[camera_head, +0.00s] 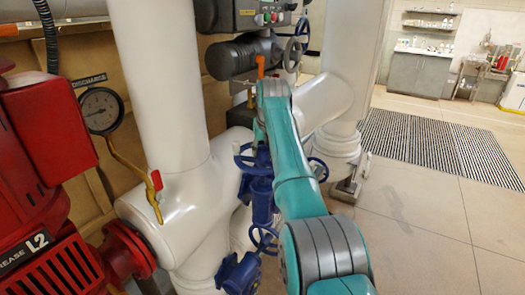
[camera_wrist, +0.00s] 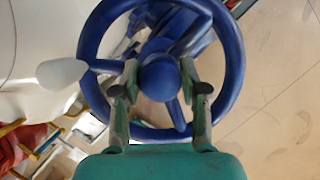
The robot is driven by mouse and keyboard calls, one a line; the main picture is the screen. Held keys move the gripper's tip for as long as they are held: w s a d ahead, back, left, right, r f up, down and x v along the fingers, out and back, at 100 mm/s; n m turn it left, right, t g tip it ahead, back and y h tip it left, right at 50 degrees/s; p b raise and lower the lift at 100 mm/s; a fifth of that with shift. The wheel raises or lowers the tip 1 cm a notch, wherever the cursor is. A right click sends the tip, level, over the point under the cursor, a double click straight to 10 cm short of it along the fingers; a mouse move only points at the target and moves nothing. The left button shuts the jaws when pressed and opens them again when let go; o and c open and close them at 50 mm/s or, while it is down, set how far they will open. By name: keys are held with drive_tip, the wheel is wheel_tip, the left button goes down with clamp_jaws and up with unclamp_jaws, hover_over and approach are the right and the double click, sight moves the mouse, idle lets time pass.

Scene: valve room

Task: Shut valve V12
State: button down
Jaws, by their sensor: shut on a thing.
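A blue handwheel (camera_wrist: 234,75) with a round hub and spokes fills the upper middle of the wrist view. My gripper (camera_wrist: 159,84) has one finger on each side of the hub, among the spokes, and is shut on the handwheel. In the head view my teal arm reaches forward to a blue valve (camera_head: 262,197) beside the white pipes. The gripped wheel seems to be the upper left one (camera_head: 243,160), partly behind my arm. My fingers are hidden in the head view. I see no readable V12 tag.
Another blue handwheel (camera_head: 264,238) sits lower, and one more (camera_head: 318,169) is right of my arm. White pipes (camera_head: 155,90), a red machine marked L2 (camera_head: 45,150) and a gauge (camera_head: 101,110) crowd the left. Open floor (camera_head: 425,225) lies to the right.

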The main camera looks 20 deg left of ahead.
idle(0.3)
drive_tip(key=c, duration=0.6)
unclamp_jaws()
drive_tip(key=v, duration=1.2)
drive_tip(key=shift+w, duration=0.1)
